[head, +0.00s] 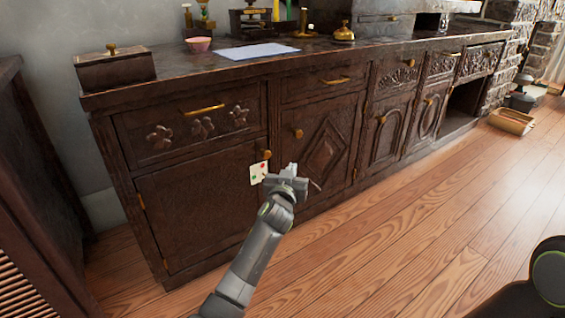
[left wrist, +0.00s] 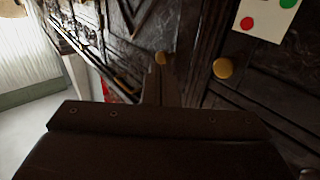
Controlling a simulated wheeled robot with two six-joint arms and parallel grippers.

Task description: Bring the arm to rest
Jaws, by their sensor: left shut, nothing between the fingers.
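My left gripper (head: 290,172) is in front of the dark wooden cabinet (head: 205,207), near its lower doors. Its fingers are shut with nothing between them; they also show pressed together in the left wrist view (left wrist: 160,82). Beside it is a white card (head: 259,173) with red and green marks, which looks to be on the door front. The card also shows at the top right of the left wrist view (left wrist: 262,18). My right gripper is not in view.
The cabinet top holds a dark lidded box (head: 115,70), a pink bowl (head: 198,44), pale papers (head: 257,50) and a small brass object (head: 343,34). A wooden tray (head: 512,121) lies at the far right. The wood floor (head: 420,215) right of my arm is clear.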

